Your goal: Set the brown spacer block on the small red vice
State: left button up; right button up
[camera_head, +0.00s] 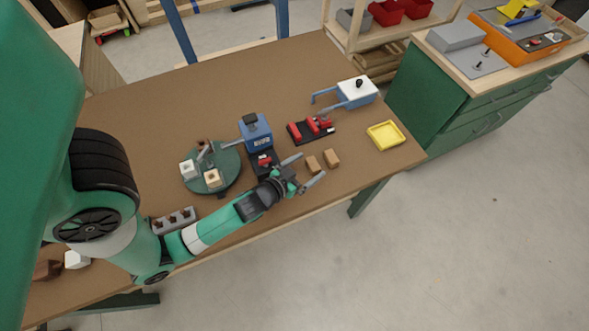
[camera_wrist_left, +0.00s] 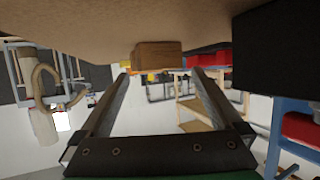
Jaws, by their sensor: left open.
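Two brown blocks lie on the table in the head view, a nearer one (camera_head: 313,163) and one just right of it (camera_head: 332,158). One brown block (camera_wrist_left: 158,54) shows in the left wrist view, ahead between the fingertips; I cannot tell which of the two. My left gripper (camera_head: 311,167) is open and empty, with its fingers pointing at the nearer block. The small red vice (camera_head: 319,123) sits on a black base behind the blocks. Red parts also show in the left wrist view (camera_wrist_left: 208,57), to the right of the block. My right gripper is not in view.
A blue machine (camera_head: 255,132) on a black base and a round green plate (camera_head: 228,176) with small blocks stand left of my gripper. A yellow tray (camera_head: 386,135) and a blue-and-white device (camera_head: 357,92) are at the right. The table's back left is clear.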

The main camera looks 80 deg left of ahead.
pick_arm(q)
jog(key=v, duration=0.9)
jog(key=shift+s+d+b, duration=0.2)
jog(key=shift+b, duration=0.2)
jog(key=shift+s+d+r, duration=0.15)
jog(key=shift+s+r, duration=0.2)
jog(key=shift+w, duration=0.15)
